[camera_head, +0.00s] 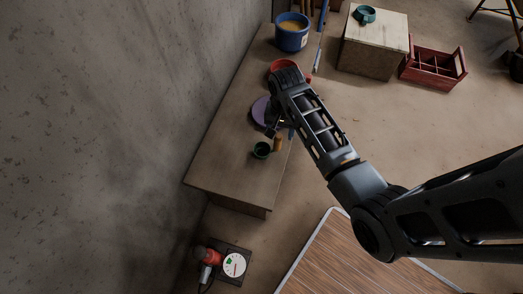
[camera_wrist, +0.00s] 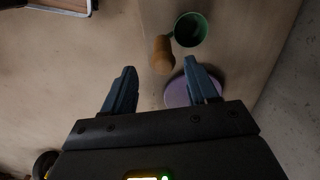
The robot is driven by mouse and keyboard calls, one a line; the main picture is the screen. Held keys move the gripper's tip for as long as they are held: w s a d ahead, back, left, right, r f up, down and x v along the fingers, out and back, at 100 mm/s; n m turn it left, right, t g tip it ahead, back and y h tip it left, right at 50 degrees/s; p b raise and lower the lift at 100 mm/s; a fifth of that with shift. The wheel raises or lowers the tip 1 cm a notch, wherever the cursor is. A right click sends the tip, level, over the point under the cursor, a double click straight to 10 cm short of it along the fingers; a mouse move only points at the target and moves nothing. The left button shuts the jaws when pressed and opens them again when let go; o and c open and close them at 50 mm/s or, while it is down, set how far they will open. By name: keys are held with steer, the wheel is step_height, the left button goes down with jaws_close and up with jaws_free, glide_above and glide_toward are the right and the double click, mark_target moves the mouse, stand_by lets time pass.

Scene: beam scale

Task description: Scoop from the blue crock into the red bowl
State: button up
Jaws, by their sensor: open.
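The blue crock (camera_head: 291,40), with tan contents, stands at the far end of the wooden bench. The red bowl (camera_head: 279,66) is nearer, partly hidden by my arm. A dark green scoop (camera_head: 262,150) with a tan handle (camera_head: 277,144) rests towards the bench's near end. In the wrist view the scoop's cup (camera_wrist: 190,30) is at the top and its handle (camera_wrist: 162,55) points down between my fingertips. My gripper (camera_wrist: 159,70) is open and empty, its fingers apart on either side of the handle's end; I cannot tell the height gap.
A purple plate (camera_head: 260,111) lies on the bench (camera_head: 225,165) between bowl and scoop. The concrete wall (camera_head: 110,110) runs along the bench's left. A wooden box (camera_head: 372,45) with a teal ring and a red crate (camera_head: 433,69) stand at upper right.

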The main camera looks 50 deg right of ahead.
mark_target(278, 141)
step_height(278, 141, down, 2)
steer(key=shift+d+f, duration=0.1)
steer(key=shift+f, duration=0.05)
steer(key=shift+w+d+f+b, duration=0.15)
steer(key=shift+f+b, duration=0.1)
steer(key=shift+f, duration=1.1)
steer(key=shift+w+a+f+b, duration=0.1)
steer(key=shift+w+f+b, duration=0.1)
steer(key=shift+f, duration=1.15)
steer(key=shift+c, duration=0.2)
jaws_close()
